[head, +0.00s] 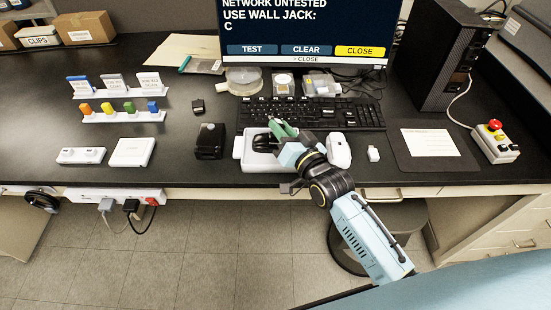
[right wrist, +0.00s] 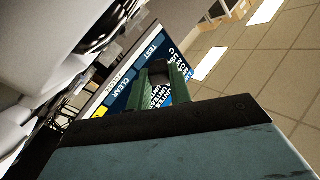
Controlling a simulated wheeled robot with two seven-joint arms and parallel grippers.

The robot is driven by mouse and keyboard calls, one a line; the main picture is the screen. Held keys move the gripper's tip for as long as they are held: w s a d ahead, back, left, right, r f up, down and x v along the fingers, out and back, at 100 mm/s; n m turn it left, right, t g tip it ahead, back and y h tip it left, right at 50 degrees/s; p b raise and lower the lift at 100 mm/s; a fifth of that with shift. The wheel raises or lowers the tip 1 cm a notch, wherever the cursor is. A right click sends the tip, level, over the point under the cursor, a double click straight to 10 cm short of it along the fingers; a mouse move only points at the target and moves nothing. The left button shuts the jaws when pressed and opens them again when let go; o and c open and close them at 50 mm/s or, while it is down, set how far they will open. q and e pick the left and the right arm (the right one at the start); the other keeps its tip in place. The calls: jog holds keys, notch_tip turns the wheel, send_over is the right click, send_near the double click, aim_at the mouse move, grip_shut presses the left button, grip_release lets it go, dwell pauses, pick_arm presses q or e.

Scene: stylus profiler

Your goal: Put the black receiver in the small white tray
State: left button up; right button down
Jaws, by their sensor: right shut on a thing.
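My right gripper (head: 281,128) reaches in from the lower right, its green fingers over the right part of a small white tray (head: 239,147) in front of the keyboard. In the right wrist view the gripper (right wrist: 164,82) is shut on a small black block, which I take to be the black receiver (right wrist: 160,70). In the head view the fingers largely hide the held piece. A dark rounded thing (head: 262,143) shows at the tray, partly behind the gripper; I cannot tell whether it touches the fingers. My left gripper is not in view.
A black box (head: 210,141) stands left of the tray, and a small black piece (head: 197,106) lies behind it. A keyboard (head: 345,114) and monitor (head: 303,30) are behind. A white mouse-like thing (head: 339,151) and small white block (head: 374,153) lie to the right.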

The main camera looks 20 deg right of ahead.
jog(key=shift+f, duration=0.45)
jog(key=c, duration=1.2)
grip_release()
jog(key=shift+s, duration=0.15)
jog(key=v, duration=1.3)
jog(key=shift+s, duration=0.1)
